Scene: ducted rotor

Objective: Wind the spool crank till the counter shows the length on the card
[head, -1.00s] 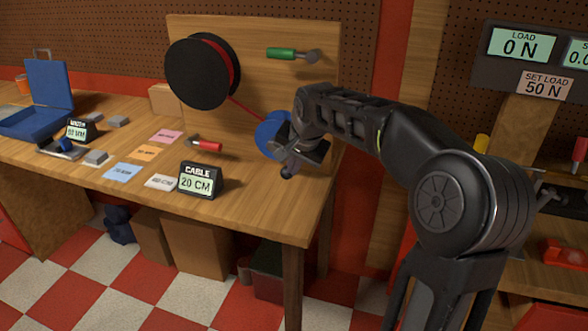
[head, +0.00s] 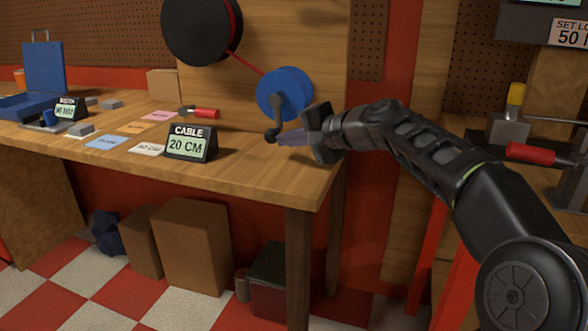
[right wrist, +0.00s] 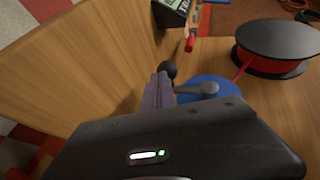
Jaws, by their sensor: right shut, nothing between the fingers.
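A blue spool (head: 284,92) with a grey crank arm (head: 276,116) is mounted on the wooden board. The crank's dark knob (head: 271,136) points down, towards the lower left. A red cable (head: 250,66) runs to it from a black reel (head: 201,28). The display labelled CABLE (head: 191,145) reads 20 CM. A white card (head: 147,149) lies beside it, its print too small to read surely. My right gripper (head: 280,138) is shut and empty, its fingertips right beside the knob; contact is unclear. The right wrist view shows the knob (right wrist: 167,68) close to the fingertips. My left gripper is not in view.
A red-handled tool (head: 203,113) and coloured cards (head: 106,142) lie on the wooden bench (head: 250,175). A blue case (head: 44,68) stands at the left. A second station with a red handle (head: 531,154) is at the right. The bench front below the spool is clear.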

